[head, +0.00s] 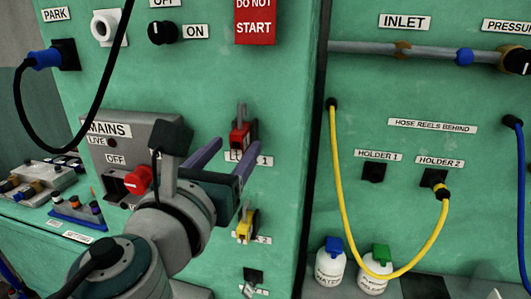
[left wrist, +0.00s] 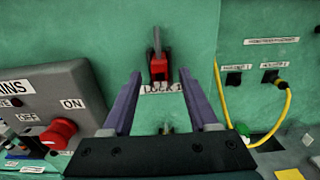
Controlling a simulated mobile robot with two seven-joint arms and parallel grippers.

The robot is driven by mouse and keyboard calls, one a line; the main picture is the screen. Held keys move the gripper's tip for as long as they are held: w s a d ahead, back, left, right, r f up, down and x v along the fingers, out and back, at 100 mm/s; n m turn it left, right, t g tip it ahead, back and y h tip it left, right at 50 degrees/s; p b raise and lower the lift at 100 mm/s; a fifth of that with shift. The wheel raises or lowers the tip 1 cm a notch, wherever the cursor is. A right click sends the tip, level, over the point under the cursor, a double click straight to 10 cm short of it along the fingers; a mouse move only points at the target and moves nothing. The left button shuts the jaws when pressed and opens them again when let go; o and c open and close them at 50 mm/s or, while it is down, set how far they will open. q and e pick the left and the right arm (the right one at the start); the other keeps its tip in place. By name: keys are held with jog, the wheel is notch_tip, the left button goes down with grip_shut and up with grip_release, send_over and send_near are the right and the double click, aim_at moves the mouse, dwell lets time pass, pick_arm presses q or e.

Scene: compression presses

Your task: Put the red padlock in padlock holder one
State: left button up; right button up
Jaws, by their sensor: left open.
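The red padlock (head: 238,137) sits upright in a dark holder on the green panel, just above a partly hidden label ending in 1. In the left wrist view the red padlock (left wrist: 158,70) has its grey shackle pointing up, and the label below reads LOCK 1. My left gripper (head: 236,152) is open, with its two purple fingers pointing at the panel. In the wrist view the padlock lies beyond and between the fingertips (left wrist: 160,88), apparently untouched. The fingers hide part of the label in the head view. My right gripper is not in view.
A yellow padlock (head: 246,226) hangs below, with a dark holder (head: 253,275) under it. The grey MAINS box (head: 130,150) with a red knob (head: 138,180) stands left of my gripper. A yellow hose (head: 350,220) hangs on the right panel above two bottles (head: 331,268).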

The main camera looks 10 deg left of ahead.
pick_arm(q)
jog(key=s, duration=0.9)
jog(key=shift+a+b, duration=0.15)
jog(key=shift+b, duration=0.25)
